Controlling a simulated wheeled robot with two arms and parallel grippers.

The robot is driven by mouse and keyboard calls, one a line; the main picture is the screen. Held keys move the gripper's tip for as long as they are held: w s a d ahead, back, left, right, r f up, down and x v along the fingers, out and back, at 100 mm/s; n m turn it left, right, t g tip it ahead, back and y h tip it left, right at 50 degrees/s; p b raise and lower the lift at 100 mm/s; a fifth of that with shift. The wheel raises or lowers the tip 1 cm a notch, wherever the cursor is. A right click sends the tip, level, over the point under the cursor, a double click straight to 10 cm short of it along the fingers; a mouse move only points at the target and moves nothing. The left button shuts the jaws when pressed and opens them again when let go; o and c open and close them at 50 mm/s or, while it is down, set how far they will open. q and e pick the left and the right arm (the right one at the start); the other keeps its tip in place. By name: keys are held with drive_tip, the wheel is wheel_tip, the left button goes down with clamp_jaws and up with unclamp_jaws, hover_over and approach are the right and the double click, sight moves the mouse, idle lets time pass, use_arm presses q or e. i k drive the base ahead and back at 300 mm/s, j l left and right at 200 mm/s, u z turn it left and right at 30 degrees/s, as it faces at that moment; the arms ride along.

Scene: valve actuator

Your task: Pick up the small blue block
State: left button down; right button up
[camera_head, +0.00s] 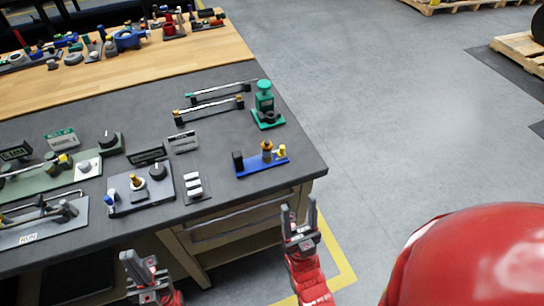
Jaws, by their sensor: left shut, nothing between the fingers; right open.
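A low blue base (250,171) lies flat near the right edge of the dark table top. It carries a black block (238,161), a brass-coloured cylinder (267,151) and a yellow piece (282,151). It is the nearest blue block-like thing to my grippers; I cannot tell for sure that it is the small blue block. My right gripper (299,211) is open and empty, its fingers pointing up, in front of the table's right corner and apart from the base. My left gripper (139,264) is shut and empty, low in front of the table's front edge.
A green valve-like fixture (265,105) stands behind the blue base. Grey panels with knobs (140,190) and a white-switch strip (193,186) lie left of it. Two bar handles (208,110) stand farther back. A drawer (235,228) is under the table. Open floor lies right.

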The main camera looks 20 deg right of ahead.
sight(243, 168)
drive_tip(key=i+l, duration=0.15)
drive_tip(key=l, duration=0.2)
drive_tip(key=i+l, duration=0.15)
drive_tip(key=l, duration=0.25)
drive_tip(key=i+l, duration=0.15)
drive_tip(key=l, duration=0.2)
drive_tip(key=u, duration=0.05)
